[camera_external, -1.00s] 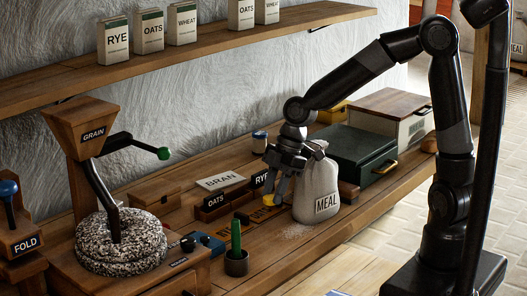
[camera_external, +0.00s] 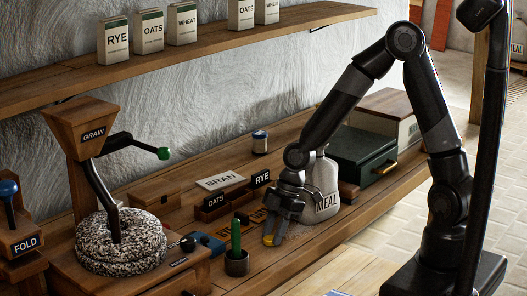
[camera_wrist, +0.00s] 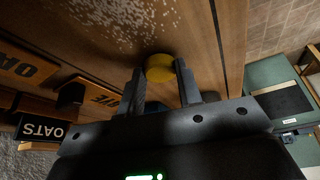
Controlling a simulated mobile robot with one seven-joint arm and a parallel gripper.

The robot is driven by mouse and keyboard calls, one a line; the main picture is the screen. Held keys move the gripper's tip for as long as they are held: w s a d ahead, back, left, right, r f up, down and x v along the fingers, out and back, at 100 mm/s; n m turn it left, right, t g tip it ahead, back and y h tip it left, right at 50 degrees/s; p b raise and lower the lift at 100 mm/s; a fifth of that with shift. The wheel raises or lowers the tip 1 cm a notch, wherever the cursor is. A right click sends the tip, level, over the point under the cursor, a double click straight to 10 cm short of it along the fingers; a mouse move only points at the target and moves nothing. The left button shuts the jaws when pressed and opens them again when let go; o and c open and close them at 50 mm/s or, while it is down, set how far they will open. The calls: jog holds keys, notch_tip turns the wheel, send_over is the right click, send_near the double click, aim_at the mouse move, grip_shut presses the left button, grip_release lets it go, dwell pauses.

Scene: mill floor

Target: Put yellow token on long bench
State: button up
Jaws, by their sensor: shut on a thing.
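The yellow token (camera_external: 268,240) is held between the fingertips of my gripper (camera_external: 275,232), low near the front of the long wooden bench (camera_external: 228,158). In the wrist view the token (camera_wrist: 158,67) sits between the two finger ends of my gripper (camera_wrist: 160,80), with bench wood and scattered pale meal behind it. Whether the token touches the bench is not clear. My gripper and forearm hide part of the meal sack (camera_external: 325,180), which stands just behind to the right.
Labelled wooden blocks (camera_external: 212,207) and flat lettered plates lie behind. A green box (camera_external: 362,150) is at the right, the grain mill (camera_external: 120,243) at the left.

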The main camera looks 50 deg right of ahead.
jog(key=shift+f, duration=0.15)
jog(key=o, duration=0.9)
jog(key=shift+o, duration=0.2)
jog(key=v, duration=1.2)
jog(key=shift+r, duration=0.2)
